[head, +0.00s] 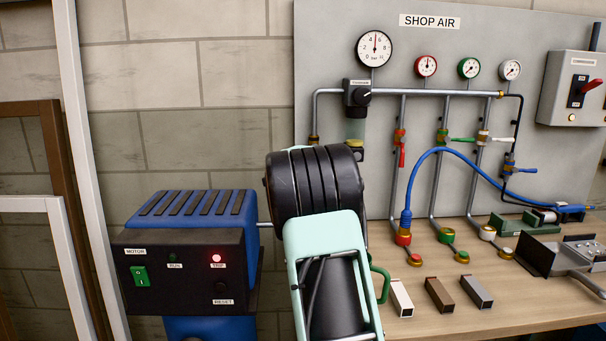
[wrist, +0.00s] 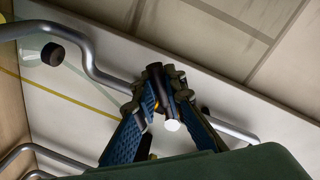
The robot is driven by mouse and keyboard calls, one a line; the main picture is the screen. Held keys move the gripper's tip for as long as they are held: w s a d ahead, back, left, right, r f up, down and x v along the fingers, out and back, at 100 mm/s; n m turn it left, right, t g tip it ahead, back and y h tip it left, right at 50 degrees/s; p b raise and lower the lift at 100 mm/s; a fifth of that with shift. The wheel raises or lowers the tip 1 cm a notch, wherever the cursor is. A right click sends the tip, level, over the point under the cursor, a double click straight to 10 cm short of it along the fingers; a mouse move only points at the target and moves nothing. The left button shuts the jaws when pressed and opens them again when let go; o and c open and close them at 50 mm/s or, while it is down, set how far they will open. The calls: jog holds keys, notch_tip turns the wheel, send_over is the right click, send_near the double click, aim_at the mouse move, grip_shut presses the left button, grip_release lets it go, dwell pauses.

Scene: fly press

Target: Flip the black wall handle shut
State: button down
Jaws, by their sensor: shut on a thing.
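My gripper (wrist: 162,84) shows in the wrist view with its two blue-padded fingers drawn together at the tips. They are shut on a dark, narrow piece that looks like the black wall handle (wrist: 168,98), beside a grey pipe on the wall panel. A round white end (wrist: 172,125) shows between the fingers. The fingertips cover much of the handle, so its exact angle is hard to tell. In the head view my arm hides the gripper and the handle.
The grey SHOP AIR panel (head: 330,40) carries pipes, gauges and several coloured valve levers. A black regulator (head: 357,93) is near my arm. A blue motor unit (head: 185,240) stands left. A blue hose (head: 470,160) arches over the bench (head: 440,325), which holds metal blocks.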

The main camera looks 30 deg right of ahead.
jog(key=m+b, duration=0.1)
jog(key=r+m+b, duration=0.1)
jog(key=m, duration=0.1)
jog(key=shift+w+a+r+y, duration=0.2)
jog(key=shift+a+r+y, duration=0.1)
jog(key=shift+a, duration=0.1)
jog(key=shift+a+r+m+y+b, duration=0.15)
jog(key=shift+r+m+b, duration=0.35)
jog(key=shift+m, duration=0.4)
jog(key=shift+r+m+y+b, duration=0.15)
jog(key=shift+r+m+b, duration=0.15)
jog(key=shift+r+m, duration=0.45)
jog(key=shift+f, duration=0.1)
jog(key=c, duration=2)
grip_release()
jog(key=shift+w, duration=0.1)
jog(key=v, duration=1.2)
jog(key=shift+f, duration=0.15)
